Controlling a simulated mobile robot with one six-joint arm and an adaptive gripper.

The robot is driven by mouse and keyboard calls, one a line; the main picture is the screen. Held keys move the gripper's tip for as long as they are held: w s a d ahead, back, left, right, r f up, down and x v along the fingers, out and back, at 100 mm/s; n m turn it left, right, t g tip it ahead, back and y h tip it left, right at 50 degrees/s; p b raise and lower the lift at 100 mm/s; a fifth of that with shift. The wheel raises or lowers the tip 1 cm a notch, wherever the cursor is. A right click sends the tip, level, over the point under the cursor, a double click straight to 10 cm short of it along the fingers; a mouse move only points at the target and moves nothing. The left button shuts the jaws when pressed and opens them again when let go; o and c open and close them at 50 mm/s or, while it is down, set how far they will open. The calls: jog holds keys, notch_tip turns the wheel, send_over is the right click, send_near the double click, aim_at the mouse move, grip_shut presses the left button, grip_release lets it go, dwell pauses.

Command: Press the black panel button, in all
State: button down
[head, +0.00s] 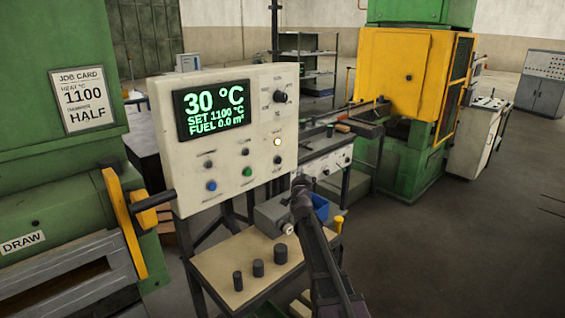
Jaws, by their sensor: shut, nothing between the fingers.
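The control panel (163,140) is a cream box on a stand, left of centre in the head view. Its lower row has a blue button (211,185), a green button (247,172) and a black button (277,160) at the right, under a lit yellowish lamp (277,142). Small dark fittings sit above the blue and green ones; their kind is too small to tell. My gripper (300,184) is shut and empty, to the right of and a little below the black button in the picture. No contact shows; the depth gap cannot be told.
The display (212,108) reads 30 °C, set 1100 °C, fuel 0.0. A black knob (280,97) is at the upper right. Below, a wooden table (215,265) holds dark cylinders and a grey box (270,215). A green furnace (40,150) with a yellow handle stands left. Floor is open right.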

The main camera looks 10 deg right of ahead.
aim_at(282, 160)
jog(key=shift+w+a, duration=0.85)
jog(key=shift+w, duration=0.3)
jog(key=shift+w+a, duration=0.8)
jog(key=shift+w, duration=0.35)
jog(key=shift+w+a, duration=0.85)
jog(key=shift+w, duration=0.3)
jog(key=shift+w+a, duration=0.5)
jog(key=shift+w, duration=0.1)
dwell(0.5)
jog(key=shift+s+d, duration=0.1)
jog(key=shift+s, duration=0.05)
jog(key=shift+s+d, duration=0.35)
jog(key=shift+s, duration=0.15)
jog(key=shift+s+d, duration=0.1)
dwell(0.4)
jog(key=shift+s+d, duration=0.7)
jog(key=shift+s, duration=0.3)
jog(key=shift+s+d, duration=0.7)
jog(key=shift+s, duration=0.25)
